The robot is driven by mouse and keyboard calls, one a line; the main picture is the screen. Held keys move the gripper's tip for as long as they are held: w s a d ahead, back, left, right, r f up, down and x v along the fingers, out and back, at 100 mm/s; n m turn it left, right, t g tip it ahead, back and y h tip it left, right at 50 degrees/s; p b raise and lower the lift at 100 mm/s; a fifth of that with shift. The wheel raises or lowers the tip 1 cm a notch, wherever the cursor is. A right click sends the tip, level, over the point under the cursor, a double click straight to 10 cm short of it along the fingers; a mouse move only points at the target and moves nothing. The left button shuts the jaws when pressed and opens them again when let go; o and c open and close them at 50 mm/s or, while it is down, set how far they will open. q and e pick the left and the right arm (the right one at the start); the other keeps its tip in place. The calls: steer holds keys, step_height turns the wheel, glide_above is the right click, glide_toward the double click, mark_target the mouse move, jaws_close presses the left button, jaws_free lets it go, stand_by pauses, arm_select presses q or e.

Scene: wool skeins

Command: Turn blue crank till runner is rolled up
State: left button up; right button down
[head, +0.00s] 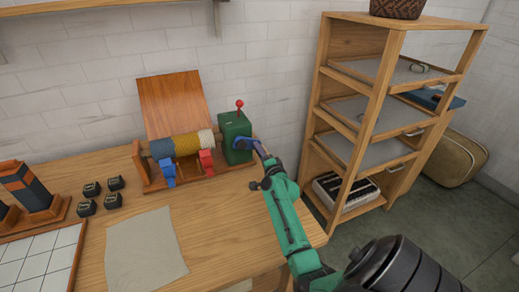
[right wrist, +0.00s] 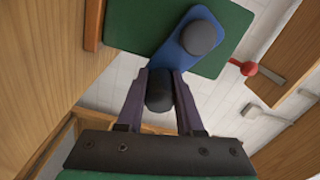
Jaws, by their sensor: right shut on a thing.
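The blue crank (head: 241,144) is on the front of a green box (head: 236,130) at the right end of a wooden winder. In the right wrist view the blue crank arm (right wrist: 183,52) slants across the green face, with a dark knob (right wrist: 160,95) at its lower end. My right gripper (head: 262,152) is shut on that knob, one finger on each side (right wrist: 160,92). A roller (head: 186,145) carries grey-blue, mustard and white bands. A blue piece (head: 168,172) and a red piece (head: 207,162) stand in front of it. I cannot tell which part is the runner. My left gripper is out of view.
A red-knobbed lever (head: 239,105) rises from the green box. A wooden board (head: 172,104) leans behind the roller. Several small black blocks (head: 91,189) and a beige sheet (head: 145,250) lie on the table. A wooden shelf unit (head: 372,130) stands close to the right.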

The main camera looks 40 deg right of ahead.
mark_target(246, 152)
steer(key=f+m, duration=0.1)
steer(key=a+m, duration=0.1)
steer(key=m, duration=0.1)
steer(key=shift+w+f+m, duration=0.2)
steer(key=shift+f+m, duration=0.1)
steer(key=shift+f, duration=0.1)
steer(key=m, duration=0.1)
steer(key=a+m, duration=0.1)
steer(key=shift+w+f+m, duration=0.15)
steer(key=shift+f+m, duration=0.15)
steer(key=shift+f, duration=0.1)
steer(key=shift+w+a+f+m, duration=0.15)
steer(key=shift+a+m, duration=0.15)
steer(key=shift+m, duration=0.35)
steer(key=shift+w+a+f+m, duration=0.15)
steer(key=shift+a+m, duration=0.15)
steer(key=shift+m, duration=0.35)
steer(key=shift+s, duration=0.1)
steer(key=c, duration=0.5)
jaws_free()
steer(key=shift+c, duration=0.2)
